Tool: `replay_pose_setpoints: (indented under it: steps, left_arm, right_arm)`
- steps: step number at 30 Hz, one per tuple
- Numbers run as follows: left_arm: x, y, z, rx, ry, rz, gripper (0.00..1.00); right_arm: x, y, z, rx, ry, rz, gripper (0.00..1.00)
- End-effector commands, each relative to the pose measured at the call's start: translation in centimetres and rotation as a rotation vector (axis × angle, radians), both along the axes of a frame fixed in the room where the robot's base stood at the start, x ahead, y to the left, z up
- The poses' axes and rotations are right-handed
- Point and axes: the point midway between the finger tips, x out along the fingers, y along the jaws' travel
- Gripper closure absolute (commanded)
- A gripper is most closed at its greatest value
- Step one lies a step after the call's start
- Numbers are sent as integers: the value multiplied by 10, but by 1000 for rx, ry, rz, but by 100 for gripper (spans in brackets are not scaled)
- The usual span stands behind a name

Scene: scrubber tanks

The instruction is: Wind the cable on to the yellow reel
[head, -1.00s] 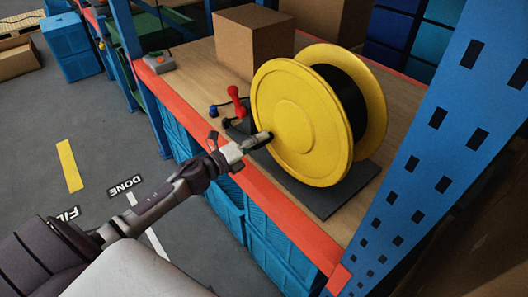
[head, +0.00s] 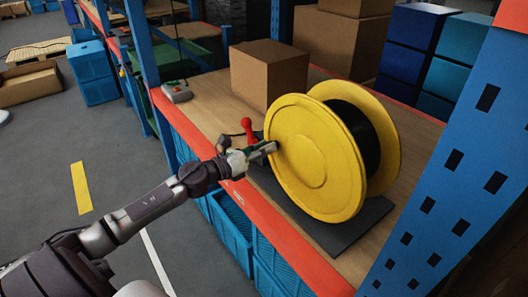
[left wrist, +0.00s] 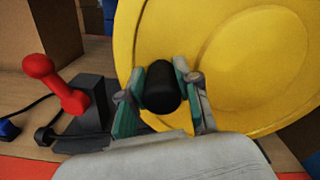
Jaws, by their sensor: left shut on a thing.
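The yellow reel (head: 318,165) stands upright on a dark base plate (head: 345,232) on the wooden shelf. Black cable (head: 358,130) shows wound between its two discs. My left gripper (head: 268,149) is at the left edge of the near disc. In the left wrist view its teal-padded fingers (left wrist: 160,95) are shut around a black cylindrical handle (left wrist: 161,88) in front of the yellow disc (left wrist: 235,60). How the handle joins the reel is hidden. My right gripper is out of view.
A red lever (left wrist: 55,85) on a black block stands close left of the gripper. A cardboard box (head: 268,72) sits behind the reel, and a grey control box (head: 177,92) at the shelf's left. A blue upright (head: 455,170) stands at right.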

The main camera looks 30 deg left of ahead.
Motion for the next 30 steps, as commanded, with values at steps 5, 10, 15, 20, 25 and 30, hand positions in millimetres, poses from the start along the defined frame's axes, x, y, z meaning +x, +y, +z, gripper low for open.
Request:
replay_pose_setpoints:
  steps: [5, 10, 15, 20, 25, 30]
  left_arm:
    - [0, 1, 3, 17, -8, 1, 100]
    - [0, 1, 3, 19, -9, 1, 100]
    - [0, 1, 3, 18, -9, 1, 100]
    - [0, 0, 3, 17, -8, 1, 42]
    - [0, 0, 3, 17, -7, 0, 42]
    - [-2, 1, 2, 16, -6, 0, 42]
  right_arm:
    - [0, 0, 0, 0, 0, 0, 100]
    - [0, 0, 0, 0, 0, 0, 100]
    - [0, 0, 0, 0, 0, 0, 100]
    - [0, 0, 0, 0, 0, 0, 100]
    - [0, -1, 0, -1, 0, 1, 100]
    - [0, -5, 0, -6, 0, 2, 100]
